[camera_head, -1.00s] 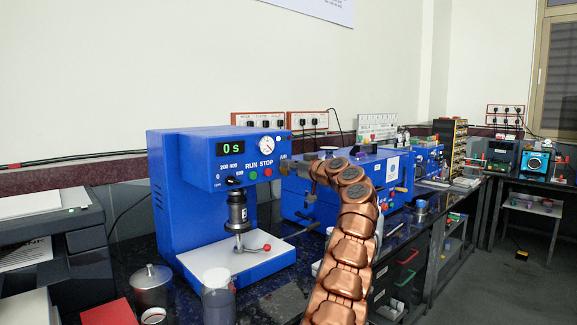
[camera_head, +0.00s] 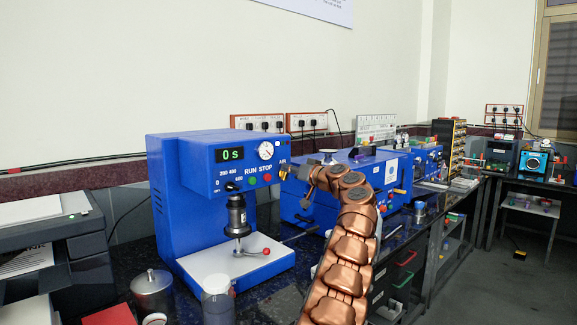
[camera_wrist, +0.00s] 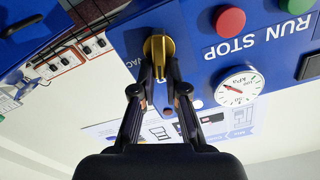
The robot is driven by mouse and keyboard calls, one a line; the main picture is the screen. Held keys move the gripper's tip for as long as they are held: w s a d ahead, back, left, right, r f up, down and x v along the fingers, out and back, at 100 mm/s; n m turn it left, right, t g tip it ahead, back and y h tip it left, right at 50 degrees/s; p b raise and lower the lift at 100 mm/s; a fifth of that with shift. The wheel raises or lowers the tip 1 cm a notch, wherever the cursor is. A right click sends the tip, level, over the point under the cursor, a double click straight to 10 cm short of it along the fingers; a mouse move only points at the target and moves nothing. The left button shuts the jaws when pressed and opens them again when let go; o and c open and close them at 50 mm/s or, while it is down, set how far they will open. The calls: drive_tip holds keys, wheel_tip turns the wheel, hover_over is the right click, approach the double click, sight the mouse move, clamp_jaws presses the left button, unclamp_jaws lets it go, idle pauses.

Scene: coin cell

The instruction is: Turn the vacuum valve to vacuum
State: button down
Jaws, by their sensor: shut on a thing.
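The brass vacuum valve (camera_wrist: 154,46) sits on the blue front panel, which appears upside down in the wrist view. Part of a VAC label (camera_wrist: 129,72) shows beside it. My gripper (camera_wrist: 161,72) is shut on the valve's brass handle, with one finger on each side. In the head view my gripper (camera_head: 287,173) is at the right edge of the blue press (camera_head: 170,200), by the partly covered AIR label, and it hides most of the valve. The handle's exact angle is hard to tell.
The pressure gauge (camera_wrist: 238,88) and red STOP button (camera_wrist: 229,19) are close beside the valve. A red-tipped lever (camera_head: 265,251) rests over the press's white plate. A metal canister (camera_head: 153,292) and a clear jar (camera_head: 217,298) stand in front.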

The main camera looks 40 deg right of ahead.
drive_tip(key=shift+w+d+f+m+p, duration=0.15)
drive_tip(key=shift+f+m+p, duration=0.15)
drive_tip(key=shift+m+p, duration=1.6)
drive_tip(key=shift+s+d+f+m+p, duration=0.2)
drive_tip(key=shift+m+p, duration=0.85)
drive_tip(key=shift+m, duration=1.6)
drive_tip(key=shift+w+d+f+m+p, duration=0.1)
drive_tip(key=shift+w+f+m+p, duration=0.2)
drive_tip(key=shift+m+p, duration=1.6)
drive_tip(key=shift+s+f+m+b, duration=0.1)
drive_tip(key=shift+m+b, duration=0.25)
drive_tip(key=shift+m, duration=0.2)
drive_tip(key=c, duration=1.2)
unclamp_jaws()
